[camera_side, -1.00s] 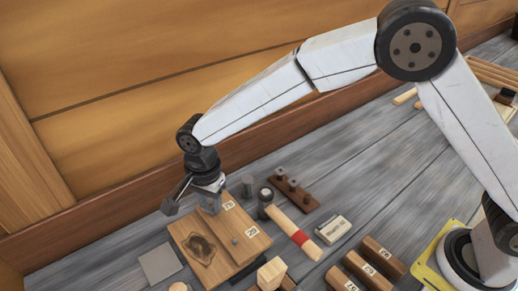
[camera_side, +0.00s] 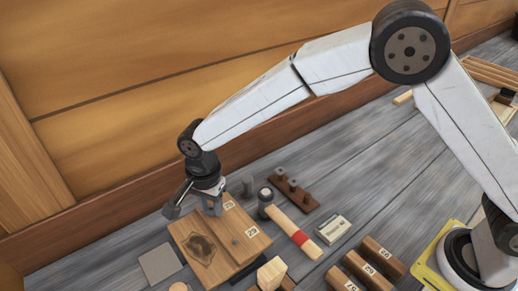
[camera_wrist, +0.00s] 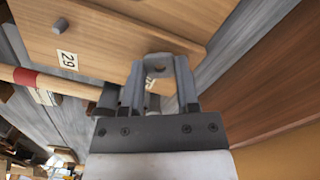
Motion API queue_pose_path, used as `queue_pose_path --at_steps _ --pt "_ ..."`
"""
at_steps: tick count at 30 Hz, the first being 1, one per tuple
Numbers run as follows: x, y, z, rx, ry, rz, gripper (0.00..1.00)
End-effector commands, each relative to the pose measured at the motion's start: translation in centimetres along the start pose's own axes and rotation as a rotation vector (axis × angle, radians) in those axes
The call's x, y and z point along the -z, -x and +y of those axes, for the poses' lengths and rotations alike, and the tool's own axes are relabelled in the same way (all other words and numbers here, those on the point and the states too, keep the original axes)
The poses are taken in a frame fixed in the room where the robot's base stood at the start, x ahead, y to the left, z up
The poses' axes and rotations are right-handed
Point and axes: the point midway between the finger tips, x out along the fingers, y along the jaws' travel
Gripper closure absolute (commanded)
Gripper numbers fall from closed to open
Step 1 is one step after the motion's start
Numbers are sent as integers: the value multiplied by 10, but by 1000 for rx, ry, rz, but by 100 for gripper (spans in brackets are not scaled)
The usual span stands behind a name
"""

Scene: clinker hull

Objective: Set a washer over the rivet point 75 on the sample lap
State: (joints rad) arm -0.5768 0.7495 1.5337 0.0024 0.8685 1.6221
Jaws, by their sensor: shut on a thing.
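The sample lap (camera_side: 181,231) is a wooden board with overlapping planks, a dark knot and paper labels. Label 75 (camera_side: 228,205) is at its far corner and label 29 (camera_side: 252,231) nearer. A small grey rivet point (camera_side: 235,242) stands near label 29; it also shows in the wrist view (camera_wrist: 60,25). My gripper (camera_side: 212,210) is low over the lap's far edge, beside label 75. In the wrist view, my gripper (camera_wrist: 158,88) is shut on a grey piece with a hole, apparently the washer (camera_wrist: 157,62). Rivet point 75 is hidden behind the fingers and this piece.
A hammer handle with a red band (camera_side: 297,236) lies right of the lap. A dark rack with pegs (camera_side: 294,191) and a small box (camera_side: 332,229) lie beyond it. Numbered wooden blocks (camera_side: 380,258) are at lower right. A grey plate (camera_side: 160,264) lies left.

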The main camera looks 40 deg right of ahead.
Motion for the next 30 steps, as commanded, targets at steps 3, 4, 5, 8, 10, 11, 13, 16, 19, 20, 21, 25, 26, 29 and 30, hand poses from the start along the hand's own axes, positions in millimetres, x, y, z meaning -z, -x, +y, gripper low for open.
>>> queue_pose_path --at_steps 3,4,5,8,10,11,13,16,19,20,21,25,26,29,30 --pt "0 0 0 0 0 0 100" --pt "0 0 0 0 0 0 100" --pt "0 0 0 0 0 0 100" --pt "0 -1 0 0 0 0 100" --pt "0 -2 0 0 0 0 100" --pt "0 -2 0 0 0 0 100" --pt "0 -3 0 0 0 0 100" --pt "0 -5 0 0 0 0 100" --pt "0 -7 0 0 0 0 100" --pt "0 -8 0 0 0 0 100" --pt "0 -8 0 0 0 0 100" --pt "0 -8 0 1 0 0 45" --pt "0 -8 0 1 0 0 35" --pt "0 -8 0 0 0 0 19" --pt "0 -8 0 0 0 0 19"
